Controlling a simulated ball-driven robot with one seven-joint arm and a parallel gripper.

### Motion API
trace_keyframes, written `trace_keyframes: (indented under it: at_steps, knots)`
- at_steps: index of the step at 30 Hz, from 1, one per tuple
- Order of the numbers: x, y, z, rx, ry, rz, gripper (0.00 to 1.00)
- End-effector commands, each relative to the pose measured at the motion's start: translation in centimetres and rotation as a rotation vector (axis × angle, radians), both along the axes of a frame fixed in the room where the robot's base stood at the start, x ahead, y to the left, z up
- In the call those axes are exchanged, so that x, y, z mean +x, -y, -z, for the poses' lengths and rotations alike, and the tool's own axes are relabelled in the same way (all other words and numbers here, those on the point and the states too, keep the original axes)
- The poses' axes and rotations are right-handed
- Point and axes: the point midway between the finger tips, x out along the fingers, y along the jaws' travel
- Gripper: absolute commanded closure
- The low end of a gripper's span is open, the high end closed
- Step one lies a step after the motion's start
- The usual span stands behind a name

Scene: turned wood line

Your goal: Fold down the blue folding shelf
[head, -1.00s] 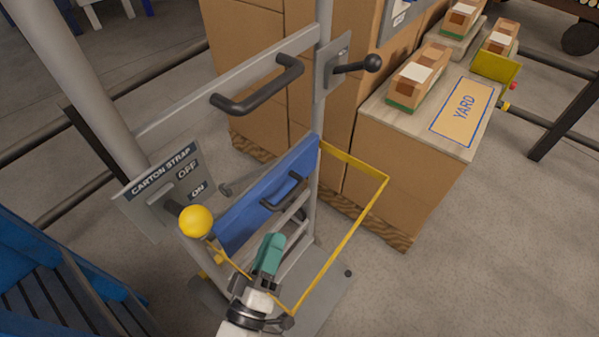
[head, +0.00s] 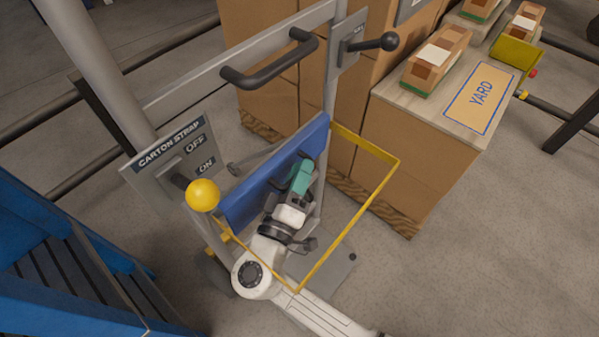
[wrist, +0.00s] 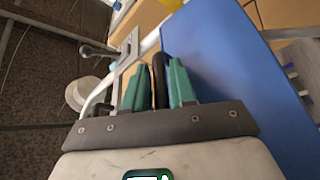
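The blue folding shelf (head: 252,192) stands upright, folded up against the grey frame, with a dark handle on its face. It also shows at the right of the wrist view (wrist: 225,65). My gripper (head: 303,176), with teal fingers, is at the shelf's handle and hides most of it. In the wrist view the dark handle (wrist: 159,80) shows between the two teal fingers of my gripper (wrist: 160,80). The fingers are close to it on both sides; I cannot tell whether they press on it.
A yellow rail (head: 350,222) loops out around my arm. A yellow ball knob (head: 203,195) sits beside the carton strap sign (head: 170,150). A black bar handle (head: 270,62) and a ball-ended lever (head: 388,42) are above. Cartons stand behind; blue steps are at left.

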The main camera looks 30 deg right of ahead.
Motion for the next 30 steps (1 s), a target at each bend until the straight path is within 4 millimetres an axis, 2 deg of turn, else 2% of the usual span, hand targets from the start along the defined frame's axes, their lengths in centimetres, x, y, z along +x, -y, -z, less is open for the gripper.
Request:
trace_keyframes:
  at_steps: [5, 12, 30]
  knots:
    - [-0.01, -0.01, -0.01, 0.0, 0.0, 0.0, 0.77]
    - [-0.01, -0.03, 0.0, 0.0, 0.0, 0.0, 1.0]
    - [-0.18, 0.0, 0.33, 0.004, 0.014, 0.0, 1.0]
